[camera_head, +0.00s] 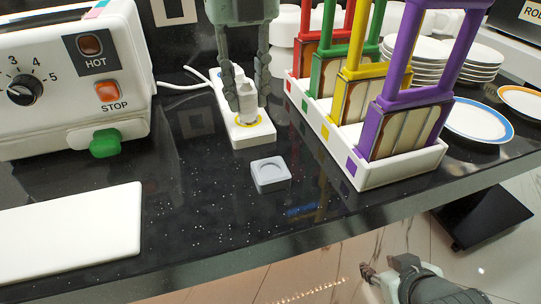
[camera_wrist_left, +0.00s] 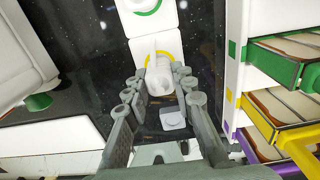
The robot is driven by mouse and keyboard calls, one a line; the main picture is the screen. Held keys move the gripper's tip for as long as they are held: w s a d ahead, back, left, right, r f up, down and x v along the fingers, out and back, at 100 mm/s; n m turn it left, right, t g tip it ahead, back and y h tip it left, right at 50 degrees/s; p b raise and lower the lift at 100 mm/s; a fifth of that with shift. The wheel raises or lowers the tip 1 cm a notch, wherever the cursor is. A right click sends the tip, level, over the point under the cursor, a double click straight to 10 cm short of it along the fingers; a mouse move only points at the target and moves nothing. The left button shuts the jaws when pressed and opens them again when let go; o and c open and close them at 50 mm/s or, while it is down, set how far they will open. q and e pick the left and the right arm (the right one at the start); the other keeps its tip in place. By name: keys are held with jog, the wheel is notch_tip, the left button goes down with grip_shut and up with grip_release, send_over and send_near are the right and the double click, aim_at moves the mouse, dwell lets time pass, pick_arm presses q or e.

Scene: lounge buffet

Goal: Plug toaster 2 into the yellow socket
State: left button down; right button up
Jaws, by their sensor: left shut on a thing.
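A white power strip (camera_head: 259,136) lies on the dark counter. Its yellow-ringed socket (camera_head: 240,124) is at the near end; a green-ringed socket (camera_wrist_left: 146,8) shows in the left wrist view. My left gripper (camera_head: 245,103) reaches down from above, its fingers shut on a white plug (camera_head: 247,92). The plug is upright at the yellow ring and also shows between the fingers in the left wrist view (camera_wrist_left: 158,80). I cannot tell whether it is fully seated. A white toaster (camera_head: 60,95) with a dial stands at left; its number is not visible. My right gripper (camera_head: 374,277) is low, beyond the counter edge.
To the right, a white rack base (camera_head: 400,172) holds bread in red, green, yellow and purple frames. Plates stand behind it. A white board (camera_head: 70,235) lies front left.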

pick_arm(q)
jog(key=shift+f, duration=0.15)
jog(key=shift+f+b, duration=0.45)
jog(key=shift+b, duration=0.1)
jog(key=c, duration=1.2)
grip_release()
jog(key=shift+r, duration=0.1)
jog(key=shift+c, duration=1.3)
jog(key=shift+r, duration=0.1)
